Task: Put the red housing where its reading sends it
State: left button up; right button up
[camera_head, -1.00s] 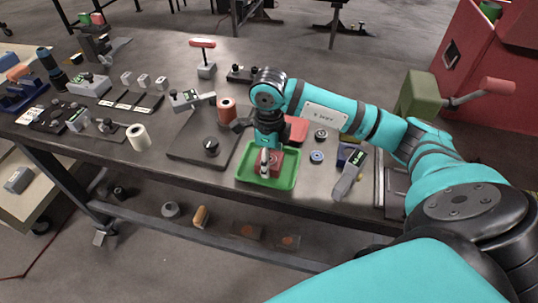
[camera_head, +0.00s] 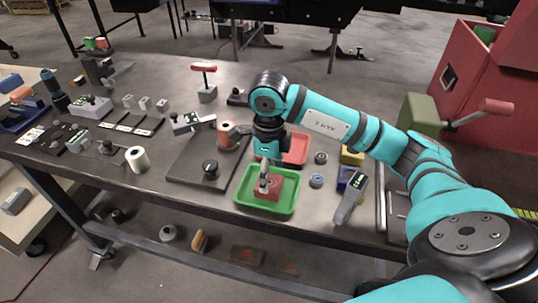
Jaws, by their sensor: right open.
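The red housing (camera_head: 269,194) is a small red block in the green tray (camera_head: 283,206) near the table's front edge. My right gripper (camera_head: 264,183) points down from above, right at the housing, and partly covers it. Its jaws are open; whether the fingertips touch the housing is hard to tell. A red tray (camera_head: 297,149) lies just behind the green one, partly hidden by my arm. A grey handheld device with a small display (camera_head: 352,194) lies to the right; its reading is too small to make out. My left gripper is not in view.
A dark plate with a black knob (camera_head: 210,169) and a copper-coloured spool (camera_head: 227,135) stand left of the green tray. A red cabinet (camera_head: 485,65) stands at right.

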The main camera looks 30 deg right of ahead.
notch_tip(320, 180, up, 8)
jog(key=shift+s+f, duration=0.1)
dwell(0.7)
